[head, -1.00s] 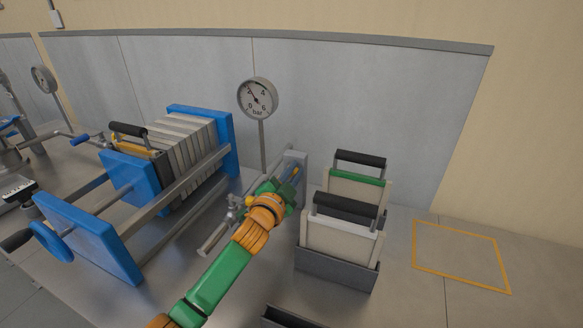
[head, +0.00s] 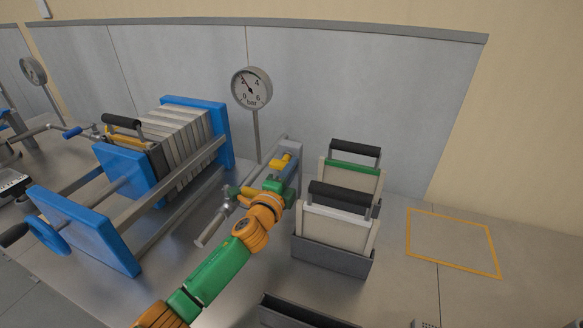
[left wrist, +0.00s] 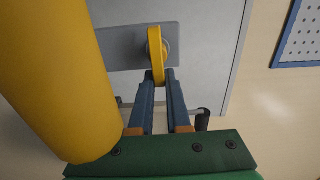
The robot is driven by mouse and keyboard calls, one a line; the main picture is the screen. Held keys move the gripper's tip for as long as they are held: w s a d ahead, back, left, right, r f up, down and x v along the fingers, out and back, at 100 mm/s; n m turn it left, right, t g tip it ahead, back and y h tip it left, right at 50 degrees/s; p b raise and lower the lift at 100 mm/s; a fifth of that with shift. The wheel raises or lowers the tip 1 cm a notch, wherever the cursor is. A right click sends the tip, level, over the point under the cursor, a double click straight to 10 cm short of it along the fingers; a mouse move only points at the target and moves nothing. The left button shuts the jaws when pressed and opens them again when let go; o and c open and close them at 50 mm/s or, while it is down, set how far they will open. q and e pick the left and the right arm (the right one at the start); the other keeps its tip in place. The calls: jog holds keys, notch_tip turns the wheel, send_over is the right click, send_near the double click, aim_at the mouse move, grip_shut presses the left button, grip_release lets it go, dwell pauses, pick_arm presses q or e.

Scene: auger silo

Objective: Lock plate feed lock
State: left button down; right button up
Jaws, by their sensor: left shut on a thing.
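A yellow lever (left wrist: 155,52) sits on a round pivot on a grey plate (left wrist: 112,52) in the left wrist view. In the head view the yellow lever (head: 283,161) shows on the upright grey block (head: 292,172) left of the plate rack. My left gripper (left wrist: 160,80) has its blue fingers closed on the lever's lower end. In the head view my left gripper (head: 277,184) is at the block, and its fingertips are mostly hidden by the wrist. My right gripper is not in view.
A dark rack (head: 333,257) with handled plates stands close right of my left wrist. A blue-ended filter press (head: 125,176) stands left, and a pressure gauge (head: 251,88) rises behind. An orange-outlined square (head: 452,262) on the bench at right is empty.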

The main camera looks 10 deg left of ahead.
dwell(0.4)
pick_arm(q)
jog(key=c, duration=0.9)
grip_release()
jog(key=shift+f, duration=0.1)
jog(key=s, duration=0.3)
jog(key=s+a, duration=0.1)
jog(key=s, duration=0.3)
jog(key=shift+a+p, duration=0.2)
jog(key=shift+p, duration=0.2)
jog(key=shift+w, duration=0.1)
